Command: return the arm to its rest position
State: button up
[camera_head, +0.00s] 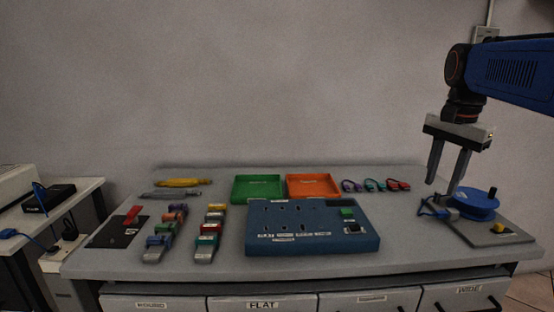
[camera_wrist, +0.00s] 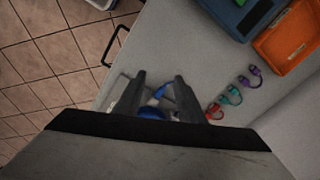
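My gripper (camera_head: 445,190) hangs from my blue arm at the right of the head view, fingers pointing down. Its two fingers stand apart with nothing visible between them, so it is open. It is above the right end of the grey table (camera_head: 415,235), close to a blue reel (camera_head: 477,205) on a grey plate. In the wrist view the two fingers (camera_wrist: 162,85) are apart too, with blue parts of the reel showing between and behind them. From these views I cannot tell the exact height of the fingertips over the reel.
A blue panel box (camera_head: 350,244) stands mid-table. Behind it are a green tray (camera_head: 257,198) and an orange tray (camera_head: 330,190). Small coloured cables (camera_head: 375,185) lie at the back right. Connector rows (camera_head: 210,235) and a dark plate (camera_head: 110,232) are at the left.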

jog(key=s+a+f+n+t, duration=0.1)
jog(key=s+a+f+n, duration=0.4)
jog(key=s+f, duration=0.5)
jog(key=s+a+f+n+t, duration=0.2)
jog(key=s+a+f+n, duration=0.3)
jog(key=s+f, duration=0.5)
notch_tip(320, 180, down, 2)
jog(key=shift+a+n, duration=0.25)
jog(key=shift+n, duration=0.95)
